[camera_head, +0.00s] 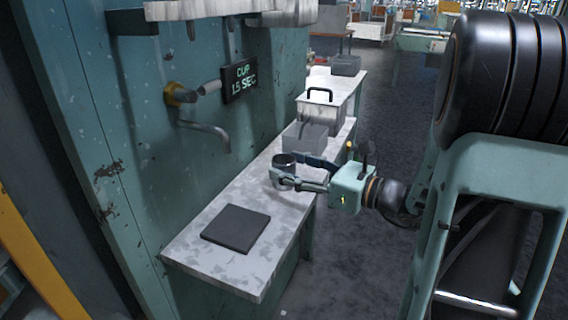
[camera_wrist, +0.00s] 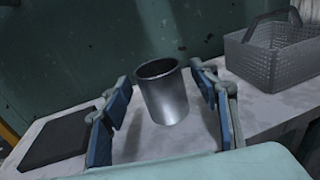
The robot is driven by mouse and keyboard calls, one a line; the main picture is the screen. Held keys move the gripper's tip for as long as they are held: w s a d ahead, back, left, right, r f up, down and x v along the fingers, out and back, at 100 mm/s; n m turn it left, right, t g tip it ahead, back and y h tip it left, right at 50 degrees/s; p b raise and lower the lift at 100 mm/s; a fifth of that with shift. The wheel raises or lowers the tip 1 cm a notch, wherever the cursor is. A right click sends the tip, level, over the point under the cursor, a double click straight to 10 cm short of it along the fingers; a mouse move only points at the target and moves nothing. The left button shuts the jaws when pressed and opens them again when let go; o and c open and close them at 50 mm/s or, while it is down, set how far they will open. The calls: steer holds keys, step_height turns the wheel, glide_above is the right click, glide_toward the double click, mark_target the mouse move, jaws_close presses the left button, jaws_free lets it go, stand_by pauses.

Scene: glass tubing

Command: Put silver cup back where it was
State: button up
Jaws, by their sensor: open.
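The silver cup (camera_wrist: 165,98) stands upright on the pale worn bench (camera_wrist: 150,142), between my gripper's two blue-padded fingers. My gripper (camera_wrist: 163,105) is open, with a gap showing on each side of the cup. In the head view, the cup (camera_head: 284,161) shows dark at the end of my gripper (camera_head: 288,170), partly hidden by a finger. The bench (camera_head: 190,248) runs along the teal wall.
A dark square pad (camera_head: 236,228) lies on the bench's near end, left of the cup in the wrist view. A grey mesh basket (camera_wrist: 275,55) stands to the right. A bent spout (camera_head: 207,132) and a sign reading "CUP 1.5 SEC" (camera_head: 240,78) are on the wall.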

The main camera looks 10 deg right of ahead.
steer(key=p+v, duration=0.1)
steer(key=v, duration=0.9)
steer(key=shift+a, duration=0.1)
